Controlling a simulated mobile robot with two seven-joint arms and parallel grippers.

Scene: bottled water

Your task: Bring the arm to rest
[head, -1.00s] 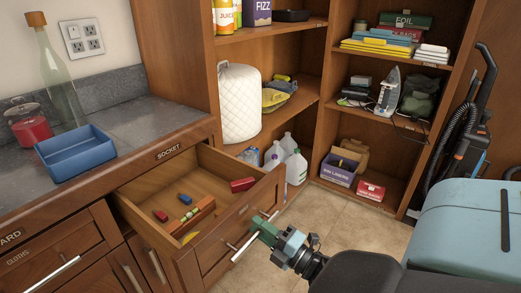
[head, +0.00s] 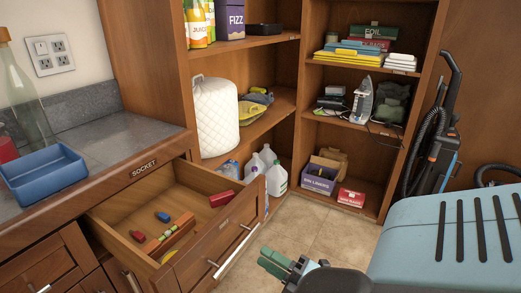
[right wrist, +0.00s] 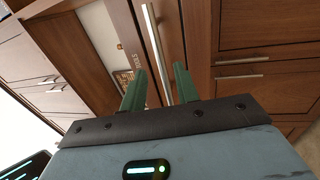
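My right gripper (head: 278,263) is low in the middle of the head view, its green fingers pointing left. It is just right of the handle (head: 237,251) of the open drawer (head: 205,240), with floor showing between them. In the right wrist view the two fingers (right wrist: 159,85) stand apart with nothing between them, so it is open and empty. The drawer is pulled out and holds several small red, blue and striped things. My left gripper is not in view.
A counter (head: 135,133) with a blue tray (head: 45,173) is at left. A tall shelf unit (head: 298,75) fills the back, and a vacuum cleaner (head: 437,140) stands at right. Tiled floor (head: 320,225) is clear.

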